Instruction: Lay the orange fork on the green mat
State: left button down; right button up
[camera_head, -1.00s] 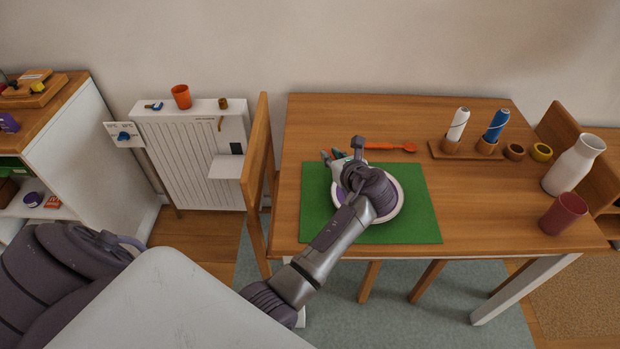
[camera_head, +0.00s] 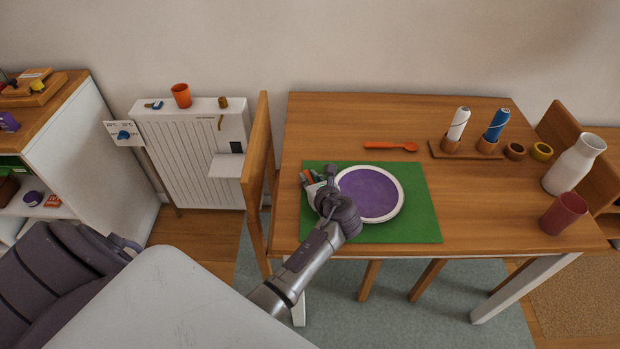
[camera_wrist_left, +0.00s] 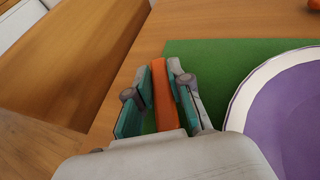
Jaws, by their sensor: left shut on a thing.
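The green mat (camera_head: 415,225) lies on the wooden table near its left front part. A purple plate with a white rim (camera_head: 370,193) sits on the mat. My left gripper (camera_head: 309,177) is over the mat's left edge, left of the plate. In the left wrist view its teal-padded fingers (camera_wrist_left: 160,100) are shut on an orange piece, the orange fork (camera_wrist_left: 160,82). Most of the fork is hidden by the gripper, and I cannot tell whether it touches the mat. My right gripper is not in view.
An orange spoon (camera_head: 391,146) lies behind the mat. A wooden holder (camera_head: 468,153) with rolled napkins, a white vase (camera_head: 574,165) and a red cup (camera_head: 562,213) stand to the right. A wooden chair (camera_head: 256,180) is close on the left. The mat's right strip is clear.

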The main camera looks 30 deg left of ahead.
pick_arm(q)
jog(key=c, duration=1.1)
grip_release()
jog(key=shift+f, duration=0.1)
jog(key=shift+o, duration=0.2)
jog(key=v, duration=1.2)
